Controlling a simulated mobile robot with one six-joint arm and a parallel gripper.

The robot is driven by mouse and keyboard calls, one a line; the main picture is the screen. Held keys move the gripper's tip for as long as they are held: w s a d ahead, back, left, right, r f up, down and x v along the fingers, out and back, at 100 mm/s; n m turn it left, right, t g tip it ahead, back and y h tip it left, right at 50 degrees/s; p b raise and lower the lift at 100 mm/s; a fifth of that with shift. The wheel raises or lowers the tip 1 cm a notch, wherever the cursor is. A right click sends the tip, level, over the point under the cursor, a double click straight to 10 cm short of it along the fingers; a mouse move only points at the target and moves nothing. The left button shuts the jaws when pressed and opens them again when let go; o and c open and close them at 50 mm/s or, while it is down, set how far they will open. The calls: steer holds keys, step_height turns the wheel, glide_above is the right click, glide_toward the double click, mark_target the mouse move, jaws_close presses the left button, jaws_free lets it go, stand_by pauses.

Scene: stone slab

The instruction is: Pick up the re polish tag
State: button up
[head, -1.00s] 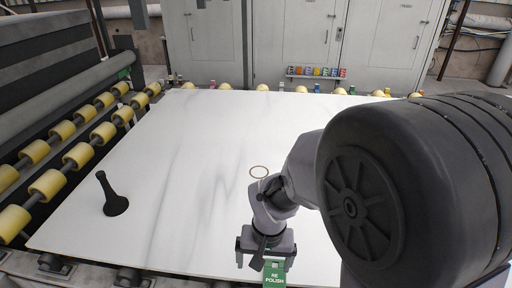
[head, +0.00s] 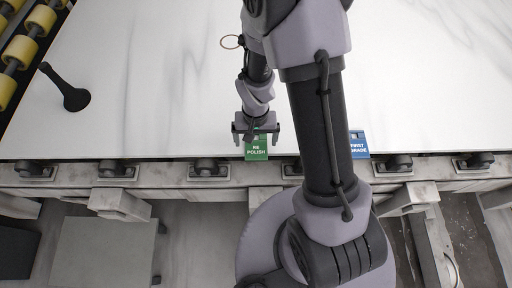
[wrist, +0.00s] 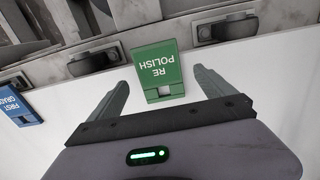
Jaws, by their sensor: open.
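The green re polish tag (head: 256,150) lies at the front edge of the white slab, its white lettering facing up. It also shows in the wrist view (wrist: 159,68), upside down, between and just beyond the fingers. My gripper (head: 257,143) is open above the tag, with one finger to each side of it. In the wrist view my gripper (wrist: 162,84) has empty space between its fingers and the tag. I cannot tell the exact height of the fingers above the slab.
A blue first grade tag (head: 359,145) lies at the slab edge to the right; it also shows in the wrist view (wrist: 17,106). A black handled tool (head: 68,91) stands on the slab (head: 150,75) at left. A thin ring (head: 231,42) lies farther back. Rollers line the front edge.

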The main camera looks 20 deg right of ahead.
mark_target(256, 146)
step_height(256, 146, down, 3)
steer(key=shift+w+d+r+b, duration=0.1)
steer(key=shift+b, duration=0.25)
steer(key=shift+r, duration=0.1)
steer(key=shift+c, duration=0.6)
steer(key=c, duration=1.3)
steer(key=shift+r, duration=0.1)
